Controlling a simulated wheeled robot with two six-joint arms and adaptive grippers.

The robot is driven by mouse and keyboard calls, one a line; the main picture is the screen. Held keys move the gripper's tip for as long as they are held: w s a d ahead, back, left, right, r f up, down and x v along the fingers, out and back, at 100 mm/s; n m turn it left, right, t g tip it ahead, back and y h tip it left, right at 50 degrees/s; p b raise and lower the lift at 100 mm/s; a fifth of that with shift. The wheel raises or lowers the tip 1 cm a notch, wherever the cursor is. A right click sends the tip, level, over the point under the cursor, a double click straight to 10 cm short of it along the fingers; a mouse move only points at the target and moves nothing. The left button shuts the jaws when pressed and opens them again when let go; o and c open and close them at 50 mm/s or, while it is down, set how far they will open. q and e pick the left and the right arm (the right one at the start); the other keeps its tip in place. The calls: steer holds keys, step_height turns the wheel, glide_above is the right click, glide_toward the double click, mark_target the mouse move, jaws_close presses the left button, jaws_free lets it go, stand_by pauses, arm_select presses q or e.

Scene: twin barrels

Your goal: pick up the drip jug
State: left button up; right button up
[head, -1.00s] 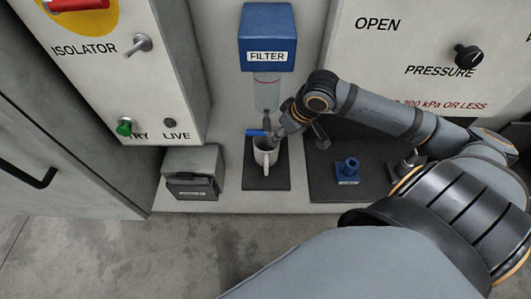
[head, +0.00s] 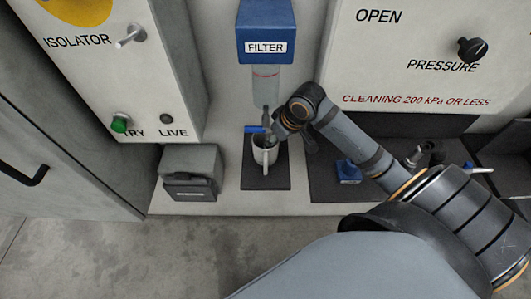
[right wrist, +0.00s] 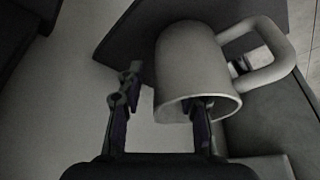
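The drip jug (head: 259,157), a pale grey mug-like vessel, stands upright on a dark pad (head: 255,181) below the filter (head: 265,47). Its handle faces the front in the head view. My right gripper (head: 268,133) is at the jug's rim, below the filter bowl. In the right wrist view, the jug (right wrist: 188,65) shows its mouth towards the camera. There my right gripper (right wrist: 164,90) is open astride the near wall, one finger inside the mouth and the other outside, with a gap visible. My left gripper is in neither view.
A blue valve handle (head: 254,128) is close to the gripper. A grey box (head: 190,174) stands left of the pad. A blue fitting (head: 348,172) is on the dark mat to the right. The isolator cabinet (head: 125,65) and pressure panel (head: 420,55) flank the filter.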

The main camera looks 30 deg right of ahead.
steer(key=shift+c, duration=0.4)
jaws_close()
steer(key=shift+r, duration=0.15)
